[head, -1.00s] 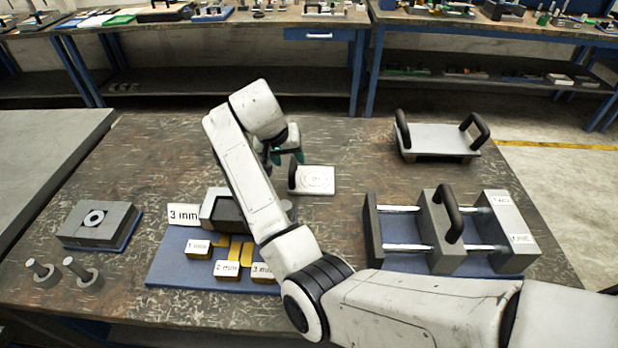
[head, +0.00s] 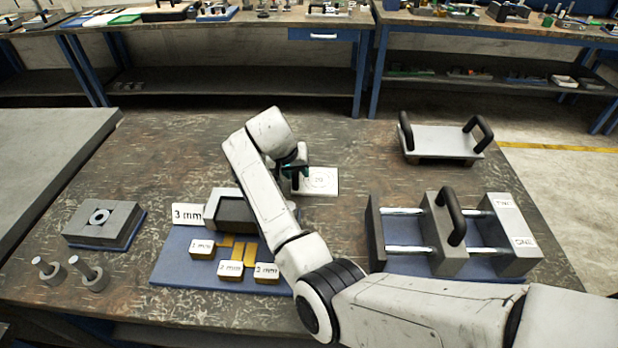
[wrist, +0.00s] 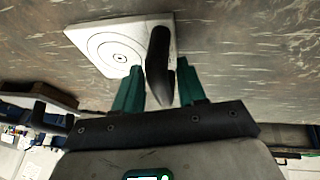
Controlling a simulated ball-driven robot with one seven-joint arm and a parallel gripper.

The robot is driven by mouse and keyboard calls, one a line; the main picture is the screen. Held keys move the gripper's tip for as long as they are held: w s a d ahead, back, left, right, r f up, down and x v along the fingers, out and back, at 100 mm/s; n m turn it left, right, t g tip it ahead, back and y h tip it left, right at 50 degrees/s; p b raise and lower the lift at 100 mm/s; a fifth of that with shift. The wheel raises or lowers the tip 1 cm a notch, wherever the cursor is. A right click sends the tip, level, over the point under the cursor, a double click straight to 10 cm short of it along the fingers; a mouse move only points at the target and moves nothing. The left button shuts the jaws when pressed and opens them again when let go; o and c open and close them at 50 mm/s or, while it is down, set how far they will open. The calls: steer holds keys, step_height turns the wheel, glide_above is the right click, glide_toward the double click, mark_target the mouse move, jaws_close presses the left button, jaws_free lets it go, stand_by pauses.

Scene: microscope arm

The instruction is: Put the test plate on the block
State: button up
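The white test plate (head: 322,182), marked with circles, lies on the table, with a black upright handle (head: 296,182) on its left side. In the wrist view the plate (wrist: 105,45) and its handle (wrist: 158,60) are close. My gripper (wrist: 160,82) has its teal fingers apart, with the handle showing between them and gaps on both sides. I cannot tell how deep the handle sits between them. In the head view my gripper (head: 294,170) is at the handle, partly hidden by my arm. A dark grey block (head: 234,212) stands on a blue mat, partly behind my arm.
Labelled gold pieces (head: 230,268) and a 3 mm sign (head: 187,216) are by the block. A rail fixture (head: 447,235) stands at right, a two-handled plate (head: 440,140) at back right. A grey block with a ring (head: 104,222) and two pins (head: 92,275) are at left.

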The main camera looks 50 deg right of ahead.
jaws_close()
steer(key=shift+r, duration=0.15)
stand_by(0.4)
